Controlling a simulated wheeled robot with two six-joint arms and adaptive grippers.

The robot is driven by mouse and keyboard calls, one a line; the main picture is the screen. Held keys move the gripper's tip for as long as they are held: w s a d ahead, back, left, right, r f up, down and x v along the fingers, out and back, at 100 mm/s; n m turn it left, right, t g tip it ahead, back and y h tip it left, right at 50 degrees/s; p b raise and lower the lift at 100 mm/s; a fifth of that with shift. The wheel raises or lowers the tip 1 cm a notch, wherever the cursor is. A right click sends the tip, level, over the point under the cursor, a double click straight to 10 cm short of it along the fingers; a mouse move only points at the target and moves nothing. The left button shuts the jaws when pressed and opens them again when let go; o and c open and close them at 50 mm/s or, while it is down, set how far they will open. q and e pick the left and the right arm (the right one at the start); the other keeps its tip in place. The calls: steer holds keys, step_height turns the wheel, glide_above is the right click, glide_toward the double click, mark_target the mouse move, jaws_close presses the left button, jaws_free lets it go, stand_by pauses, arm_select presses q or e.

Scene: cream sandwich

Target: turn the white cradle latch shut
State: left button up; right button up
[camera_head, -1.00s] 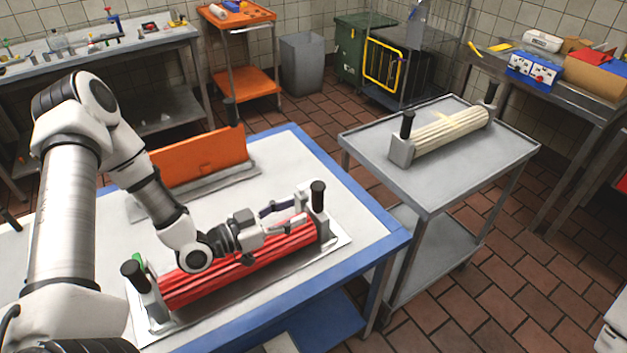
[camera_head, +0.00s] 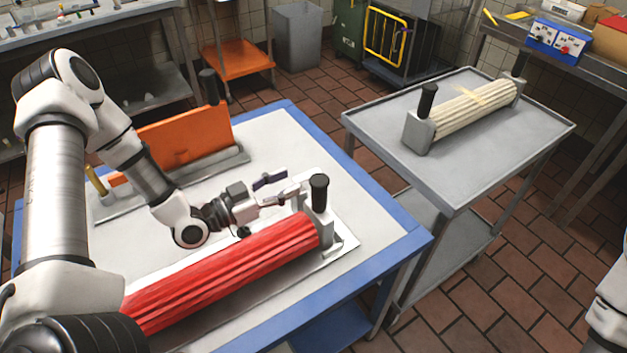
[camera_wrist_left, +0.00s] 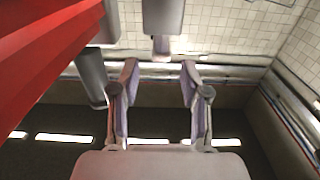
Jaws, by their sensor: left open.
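A ribbed red roll (camera_head: 225,265) lies in a grey cradle on the near table. The cradle's right end post (camera_head: 320,222) has an upright black knob (camera_head: 319,188). A ribbed cream roll (camera_head: 475,108) lies in another grey cradle (camera_head: 419,137) on the cart. I cannot make out a white latch on either cradle. My left gripper (camera_head: 284,184) is open and empty, behind the red roll and just left of the right post. In the left wrist view, its open fingers (camera_wrist_left: 159,68) point toward a grey block (camera_wrist_left: 163,18); the red roll (camera_wrist_left: 40,40) fills the upper left.
An orange panel (camera_head: 185,137) with a black knob stands at the back of the blue-edged table (camera_head: 375,222). The grey cart (camera_head: 480,160) stands to the right, with tiled floor between. An orange trolley (camera_head: 238,62) and a grey bin (camera_head: 298,35) are behind.

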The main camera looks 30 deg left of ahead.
mark_target(314, 172)
arm_select(q)
steer(key=x, duration=0.8)
steer(key=shift+f, duration=0.3)
jaws_close()
